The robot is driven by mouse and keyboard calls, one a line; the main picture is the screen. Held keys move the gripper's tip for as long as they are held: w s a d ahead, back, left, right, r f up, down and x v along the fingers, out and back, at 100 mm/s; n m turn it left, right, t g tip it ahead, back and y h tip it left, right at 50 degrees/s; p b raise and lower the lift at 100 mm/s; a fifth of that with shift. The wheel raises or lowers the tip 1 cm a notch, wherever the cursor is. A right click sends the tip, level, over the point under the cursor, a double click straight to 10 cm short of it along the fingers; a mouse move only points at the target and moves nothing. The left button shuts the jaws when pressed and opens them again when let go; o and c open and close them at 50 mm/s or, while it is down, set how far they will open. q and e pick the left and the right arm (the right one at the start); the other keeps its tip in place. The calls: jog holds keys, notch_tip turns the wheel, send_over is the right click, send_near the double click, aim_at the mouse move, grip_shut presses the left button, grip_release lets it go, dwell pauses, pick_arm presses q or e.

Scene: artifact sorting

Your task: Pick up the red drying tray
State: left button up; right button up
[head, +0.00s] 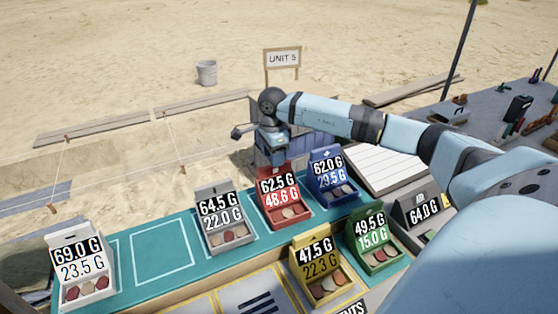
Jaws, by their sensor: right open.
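The red drying tray (295,205) stands on the teal mat in the middle of the view, between a grey tray and a blue tray. Its upright back panel reads 62.5 G and 48.6 G, and several small pieces lie in its front. My right gripper (271,160) reaches in from the right and points down just behind the top of the red tray's panel. It is open and empty. The panel hides part of the fingertips, so I cannot tell if they touch the tray. My left gripper is not in view.
The grey tray (218,244) and blue tray (332,199) stand close on either side. A yellow tray (318,297) and green tray (380,264) sit in front; a white tray (87,290) is far left. An outlined space on the teal mat (162,252) is empty.

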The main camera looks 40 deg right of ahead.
jog(key=f, duration=0.4)
jog(key=shift+w+d+f, duration=0.15)
jog(key=shift+d+f, duration=0.1)
jog(key=shift+d, duration=0.05)
grip_shut()
jog(key=shift+r, duration=0.15)
